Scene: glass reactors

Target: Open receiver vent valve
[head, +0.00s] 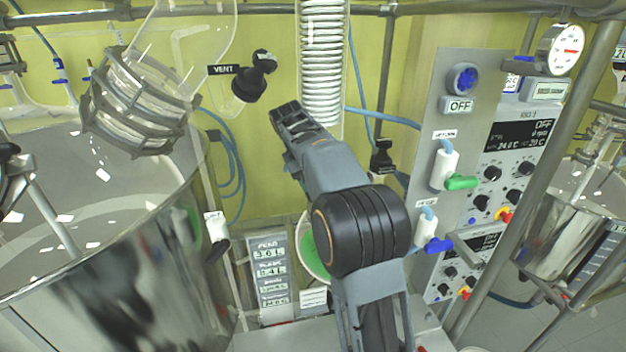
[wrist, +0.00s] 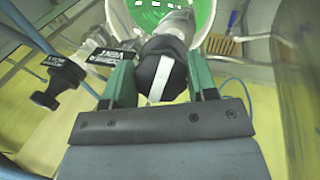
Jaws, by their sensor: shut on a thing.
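In the wrist view, my gripper (wrist: 160,72) has its two green fingers on either side of a black valve knob (wrist: 153,78) with a white stripe, and is shut on it. A VENT label (wrist: 104,57), seen upside down, is just left of this knob. The stripe runs roughly along the fingers' direction. In the head view, my arm reaches away to the middle of the scene and its own bulk hides the fingertips and the held knob. Another VENT label (head: 226,70) with a black knob (head: 250,86) is at the upper left of my arm there.
A second black knob (wrist: 58,84) with a label is left of my gripper in the wrist view. A white-and-green bucket (wrist: 200,20) lies beyond the fingers. In the head view, a steel vessel (head: 130,270) stands left and a control panel (head: 455,130) right.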

